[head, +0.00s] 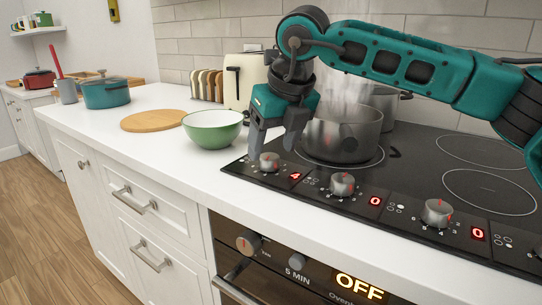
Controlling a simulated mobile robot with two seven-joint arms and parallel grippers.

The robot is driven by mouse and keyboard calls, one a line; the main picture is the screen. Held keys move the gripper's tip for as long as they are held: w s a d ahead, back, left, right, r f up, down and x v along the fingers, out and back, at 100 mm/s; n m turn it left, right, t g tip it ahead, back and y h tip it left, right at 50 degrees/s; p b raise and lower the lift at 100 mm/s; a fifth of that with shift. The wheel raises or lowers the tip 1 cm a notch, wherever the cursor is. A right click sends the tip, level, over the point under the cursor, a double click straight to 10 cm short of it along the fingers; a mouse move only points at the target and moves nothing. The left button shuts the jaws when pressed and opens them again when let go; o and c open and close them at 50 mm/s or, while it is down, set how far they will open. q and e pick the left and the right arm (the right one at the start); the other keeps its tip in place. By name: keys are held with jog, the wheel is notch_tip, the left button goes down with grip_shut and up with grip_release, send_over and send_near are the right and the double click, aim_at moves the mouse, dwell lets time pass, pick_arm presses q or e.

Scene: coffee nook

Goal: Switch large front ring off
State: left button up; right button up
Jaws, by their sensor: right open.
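The black cooktop (420,170) has a row of silver knobs along its front edge. The left knob (269,162) has a red 4 lit beside it; the middle knob (342,184) and the right knob (437,212) each have a red 0. A steaming grey pot (345,137) stands on the large front-left ring (376,160). My right gripper (273,148) is open and empty, pointing down, with its fingertips around or just above the left knob; contact cannot be told. My left gripper is not in view.
A green bowl (212,131) stands just left of my right gripper, with a round wooden board (153,121) further left. A second pot (386,104) stands behind the steaming one. The oven display (359,287) below reads OFF. The counter's front left is clear.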

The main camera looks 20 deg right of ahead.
jog(key=shift+w+f, duration=0.25)
jog(key=shift+f, duration=0.4)
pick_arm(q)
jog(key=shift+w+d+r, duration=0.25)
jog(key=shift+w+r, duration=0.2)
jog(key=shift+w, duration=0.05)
pick_arm(e)
jog(key=shift+w+a+f, duration=0.15)
jog(key=shift+w+f, duration=0.1)
jog(key=shift+f, duration=0.3)
jog(key=shift+c, duration=0.4)
jog(key=c, duration=1)
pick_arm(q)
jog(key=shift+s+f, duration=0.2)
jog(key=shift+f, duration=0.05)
